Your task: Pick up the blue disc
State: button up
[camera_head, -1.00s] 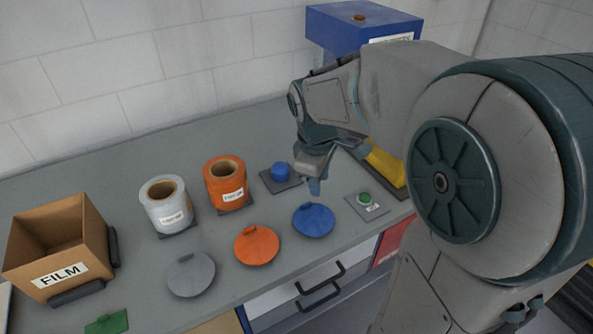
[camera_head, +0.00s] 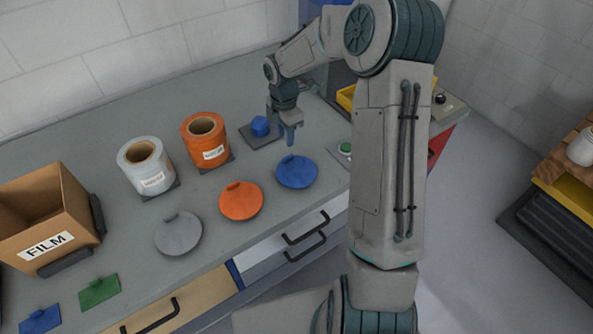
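The blue disc (camera_head: 296,171) lies flat on the grey counter, at the right end of a row of discs, with a small raised tab at its back edge. My gripper (camera_head: 290,142) points down just above and behind the disc, close to that tab. Its fingers appear small and overlap in this view, so I cannot tell whether they are apart. The disc rests on the counter. Whether the fingertips touch the tab is not clear.
An orange disc (camera_head: 241,201) and a grey disc (camera_head: 178,233) lie to the left. A FILM box (camera_head: 45,214) is at far left. Drawer handles (camera_head: 306,229) line the front.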

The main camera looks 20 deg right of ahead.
aim_at(288, 156)
jog(key=f, duration=0.5)
jog(key=f+p, duration=0.1)
jog(key=f, duration=0.2)
jog(key=shift+d+f, duration=0.2)
jog(key=shift+d, duration=0.05)
grip_shut()
